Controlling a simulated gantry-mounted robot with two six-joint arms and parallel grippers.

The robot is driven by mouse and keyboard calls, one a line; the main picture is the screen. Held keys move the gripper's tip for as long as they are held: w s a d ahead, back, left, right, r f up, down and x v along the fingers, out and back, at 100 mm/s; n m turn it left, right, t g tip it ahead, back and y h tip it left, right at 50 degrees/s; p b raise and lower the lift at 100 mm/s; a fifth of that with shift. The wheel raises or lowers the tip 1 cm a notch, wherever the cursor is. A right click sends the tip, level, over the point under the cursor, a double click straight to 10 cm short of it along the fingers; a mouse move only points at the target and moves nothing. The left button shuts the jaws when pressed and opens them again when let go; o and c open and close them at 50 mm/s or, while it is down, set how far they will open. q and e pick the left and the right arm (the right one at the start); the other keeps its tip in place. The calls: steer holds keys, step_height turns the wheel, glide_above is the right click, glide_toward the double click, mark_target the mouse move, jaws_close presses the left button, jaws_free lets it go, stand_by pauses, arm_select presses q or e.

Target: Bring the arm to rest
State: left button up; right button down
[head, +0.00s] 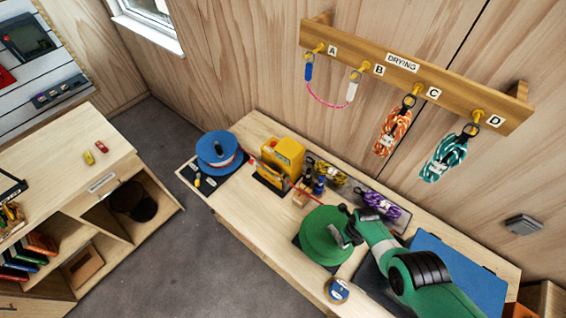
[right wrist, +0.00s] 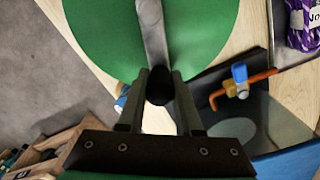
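My right gripper (head: 348,226) is at the green reel (head: 322,240) on the bench in the head view. In the right wrist view my right gripper (right wrist: 160,88) has its two fingers on either side of the black crank knob (right wrist: 158,86), with no clear gap to it. The knob is at the end of a grey crank arm (right wrist: 151,28) that crosses the green reel (right wrist: 95,30). My left gripper is not in view.
A blue reel (head: 218,152), yellow device (head: 284,156) and several rope bundles lie on the bench. A tape roll (head: 337,290) is near its front edge. A wall rack (head: 440,84) labelled DRYING holds gear. Shelves (head: 75,235) stand left; the floor (head: 165,245) between is clear.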

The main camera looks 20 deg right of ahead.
steer(key=c, duration=0.5)
jaws_free()
steer(key=shift+w, duration=0.1)
